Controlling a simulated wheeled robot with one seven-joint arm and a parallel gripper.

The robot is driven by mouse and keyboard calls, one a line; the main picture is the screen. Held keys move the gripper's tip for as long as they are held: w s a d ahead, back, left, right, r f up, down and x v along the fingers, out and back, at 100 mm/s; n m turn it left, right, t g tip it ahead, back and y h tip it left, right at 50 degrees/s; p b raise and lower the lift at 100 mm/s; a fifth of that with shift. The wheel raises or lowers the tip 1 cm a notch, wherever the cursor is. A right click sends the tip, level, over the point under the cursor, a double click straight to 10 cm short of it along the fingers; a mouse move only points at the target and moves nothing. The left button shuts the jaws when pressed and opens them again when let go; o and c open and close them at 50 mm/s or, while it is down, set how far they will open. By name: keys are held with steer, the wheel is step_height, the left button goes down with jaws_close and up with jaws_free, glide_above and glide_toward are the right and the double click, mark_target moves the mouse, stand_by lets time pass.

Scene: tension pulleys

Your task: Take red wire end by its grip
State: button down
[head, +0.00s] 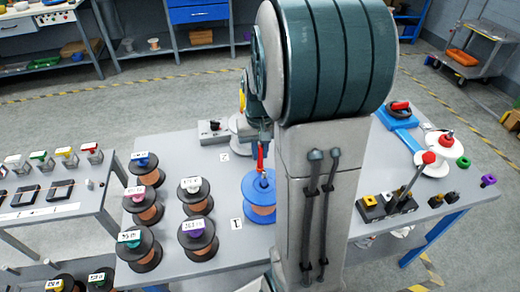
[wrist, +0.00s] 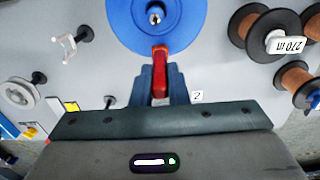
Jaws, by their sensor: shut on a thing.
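The red wire end grip (wrist: 160,72) is between the blue fingers of my gripper (wrist: 161,88), which is shut on it. The grip also shows in the head view (head: 260,158) as a small upright red piece just above a blue spool. My gripper shows partly there (head: 264,138), with my arm covering much of the view. The blue spool (wrist: 188,20) holds copper-coloured wire, seen in the head view (head: 262,208). In the wrist view the grip's far tip overlaps the spool's flange. I cannot tell whether they touch, and the wire itself is not clear.
Several black labelled spools (head: 198,238) stand left of the blue spool on the grey table (head: 178,143). A grey device (head: 213,131) sits behind. To the right are a block with a red-knobbed lever (head: 428,158) and a white pulley (head: 433,168).

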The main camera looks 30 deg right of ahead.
mark_target(260, 146)
steer(key=shift+r, duration=0.25)
steer(key=shift+r+p, duration=0.4)
steer(key=shift+p, duration=0.1)
steer(key=shift+r, duration=0.2)
steer(key=shift+r+p, duration=0.4)
steer(key=shift+p, duration=0.1)
steer(key=shift+r, duration=0.25)
steer(key=shift+r+p, duration=0.55)
steer(key=shift+p, duration=0.05)
stand_by(0.5)
